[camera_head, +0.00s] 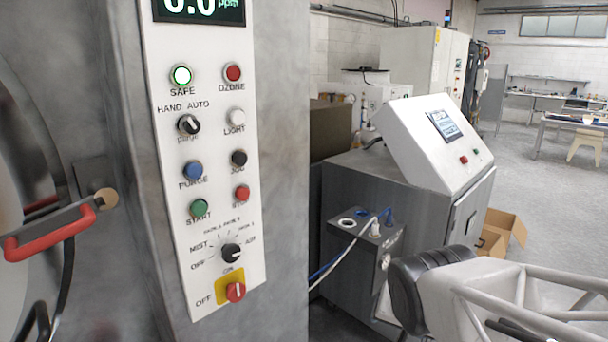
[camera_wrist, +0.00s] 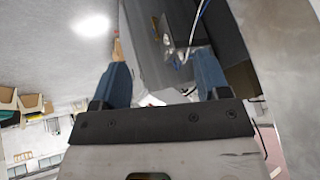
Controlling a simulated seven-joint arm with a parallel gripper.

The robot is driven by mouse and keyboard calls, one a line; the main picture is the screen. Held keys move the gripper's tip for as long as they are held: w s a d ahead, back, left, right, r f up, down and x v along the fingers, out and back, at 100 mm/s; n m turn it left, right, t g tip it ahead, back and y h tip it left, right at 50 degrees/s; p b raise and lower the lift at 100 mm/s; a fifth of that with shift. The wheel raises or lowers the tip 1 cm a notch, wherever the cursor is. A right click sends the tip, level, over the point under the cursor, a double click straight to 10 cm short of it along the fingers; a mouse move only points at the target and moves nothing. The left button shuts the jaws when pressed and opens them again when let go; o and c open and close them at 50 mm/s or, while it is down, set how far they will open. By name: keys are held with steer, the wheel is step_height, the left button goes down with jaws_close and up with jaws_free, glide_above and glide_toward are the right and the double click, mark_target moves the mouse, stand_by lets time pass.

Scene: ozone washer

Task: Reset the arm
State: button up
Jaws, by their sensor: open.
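My gripper (camera_wrist: 160,74) shows in the wrist view with its two blue fingers spread wide apart and nothing between them. In the head view I cannot make out its fingers. The washer's control panel (camera_head: 216,130) stands at the left centre of the head view. The panel has several coloured buttons, a HAND/AUTO switch (camera_head: 189,125), a black rotary selector (camera_head: 232,253) and a red switch on a yellow plate (camera_head: 235,291). My gripper appears clear of the panel.
A red door handle (camera_head: 50,234) sticks out at the left. A grey cabinet (camera_head: 350,180) with a white sloped console (camera_head: 428,140) and a small socket box (camera_head: 362,243) with cables stands right of the washer. Cardboard boxes (camera_head: 505,229) lie behind it. The floor at far right is open.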

steer(key=s+d+n+g, duration=0.2)
steer(key=s+n+g, duration=0.2)
steer(key=s, duration=0.4)
steer(key=shift+s+d+r, duration=0.25)
steer(key=shift+d, duration=0.05)
